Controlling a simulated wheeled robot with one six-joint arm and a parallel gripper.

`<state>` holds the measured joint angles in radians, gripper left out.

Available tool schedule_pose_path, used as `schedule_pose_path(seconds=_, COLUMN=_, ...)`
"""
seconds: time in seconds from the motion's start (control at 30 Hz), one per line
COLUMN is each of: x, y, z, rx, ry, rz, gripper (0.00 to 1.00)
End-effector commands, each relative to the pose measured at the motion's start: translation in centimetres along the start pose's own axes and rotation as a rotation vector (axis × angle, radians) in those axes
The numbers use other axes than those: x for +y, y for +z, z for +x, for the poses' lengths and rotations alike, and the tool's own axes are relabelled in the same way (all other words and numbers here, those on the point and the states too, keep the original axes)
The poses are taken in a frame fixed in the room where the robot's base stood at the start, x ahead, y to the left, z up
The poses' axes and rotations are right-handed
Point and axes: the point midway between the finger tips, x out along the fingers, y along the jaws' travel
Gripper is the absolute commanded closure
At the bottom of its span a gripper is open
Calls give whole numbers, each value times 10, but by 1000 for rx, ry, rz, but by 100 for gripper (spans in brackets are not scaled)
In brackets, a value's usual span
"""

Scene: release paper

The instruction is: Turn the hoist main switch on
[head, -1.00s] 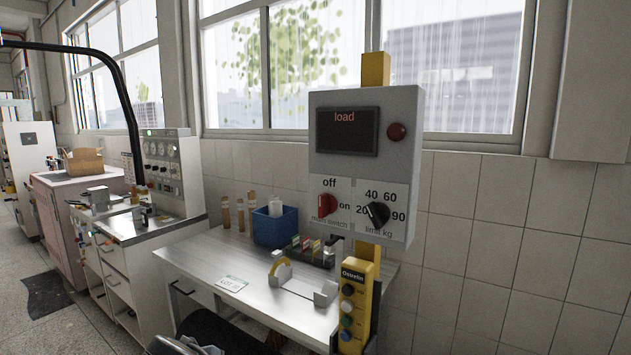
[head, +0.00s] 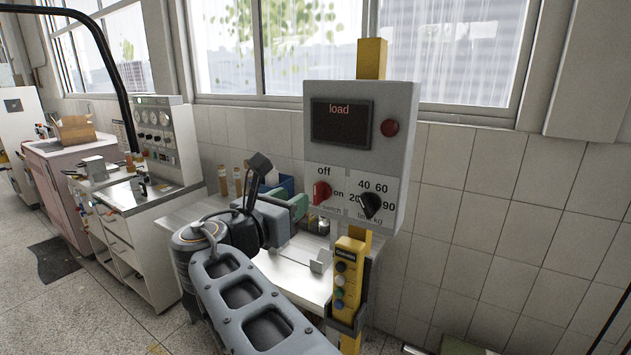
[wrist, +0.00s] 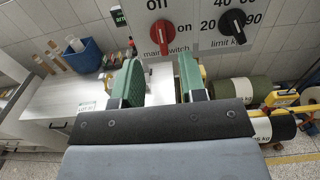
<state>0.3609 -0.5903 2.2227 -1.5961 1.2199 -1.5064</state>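The main switch is a red knob (head: 321,192) on the lower left of a grey control box (head: 391,150), with "off" above it and "on" to its right. In the wrist view the red knob (wrist: 162,32) is ahead of my gripper, above the gap between the fingers. In the head view my gripper (head: 290,204) is left of the knob, partly hidden by my arm, and the fingers appear apart from the knob.
A black limit knob (head: 370,205) sits right of the switch. A yellow pendant with buttons (head: 347,275) hangs below the box. A blue bin (wrist: 82,56) and brown-topped tubes (wrist: 52,58) stand on the bench (wrist: 55,100). Green and dark rolls (wrist: 240,91) lie at right.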

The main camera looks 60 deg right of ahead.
Motion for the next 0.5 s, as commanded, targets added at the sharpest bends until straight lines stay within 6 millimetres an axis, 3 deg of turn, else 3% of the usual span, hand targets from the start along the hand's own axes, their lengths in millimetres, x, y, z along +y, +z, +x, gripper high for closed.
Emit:
schedule_pose_path(seconds=0.3, x=-1, y=2, z=53, rx=3, ry=-5, rz=-1, gripper=62)
schedule_pose_path(seconds=0.5, x=0, y=1, z=78, rx=2, ry=-3, rz=0, gripper=62)
